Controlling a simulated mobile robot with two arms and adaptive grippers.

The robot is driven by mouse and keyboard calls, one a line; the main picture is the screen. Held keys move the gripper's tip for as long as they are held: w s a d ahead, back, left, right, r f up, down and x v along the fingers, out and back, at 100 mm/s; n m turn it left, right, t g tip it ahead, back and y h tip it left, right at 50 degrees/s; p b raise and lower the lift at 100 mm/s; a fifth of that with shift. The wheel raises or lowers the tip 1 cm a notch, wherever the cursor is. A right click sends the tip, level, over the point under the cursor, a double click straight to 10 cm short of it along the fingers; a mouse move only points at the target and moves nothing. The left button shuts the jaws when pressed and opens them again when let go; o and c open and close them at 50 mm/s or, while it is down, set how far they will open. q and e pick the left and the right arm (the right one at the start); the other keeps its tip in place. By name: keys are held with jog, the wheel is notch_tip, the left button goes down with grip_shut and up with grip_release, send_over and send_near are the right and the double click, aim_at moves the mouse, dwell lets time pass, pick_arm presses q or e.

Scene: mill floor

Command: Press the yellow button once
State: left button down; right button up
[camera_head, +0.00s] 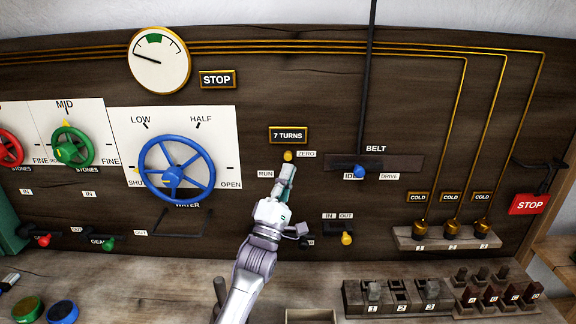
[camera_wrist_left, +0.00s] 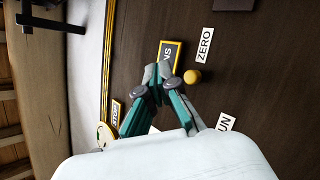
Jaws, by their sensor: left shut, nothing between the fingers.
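A small round yellow button (camera_head: 288,156) sits on the dark wooden panel, just below the "7 TURNS" plate (camera_head: 288,135) and between the RUN and ZERO labels. My left gripper (camera_head: 288,168) is shut and empty, with its fingertips just below the button in the head view. In the left wrist view the yellow button (camera_wrist_left: 192,76) lies right of the closed fingertips (camera_wrist_left: 158,74), with a small gap in the picture. I cannot tell whether the tips touch the panel. My right gripper is not in view.
A blue valve wheel (camera_head: 177,168) is left of my arm. A blue belt lever knob (camera_head: 359,172) and a yellow-knobbed IN/OUT lever (camera_head: 347,238) are to the right. A red STOP sign (camera_head: 529,204) is far right. Switch boxes (camera_head: 397,297) stand on the bench below.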

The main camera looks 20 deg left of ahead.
aim_at(288, 156)
pick_arm(q)
jog(key=w+b, duration=0.1)
jog(key=w+a+b, duration=0.1)
jog(key=w, duration=0.1)
jog(key=shift+w, duration=0.25)
dwell(0.7)
dwell(0.6)
jog(key=shift+w+a+b, duration=0.15)
jog(key=shift+w+b, duration=0.2)
jog(key=shift+w, duration=0.05)
jog(key=shift+w+a+b, duration=0.1)
jog(key=shift+w+b, duration=0.35)
jog(key=shift+b, duration=0.05)
dwell(0.6)
dwell(0.3)
jog(key=shift+s+d+p, duration=0.2)
jog(key=shift+s+p, duration=0.5)
jog(key=shift+s, duration=0.25)
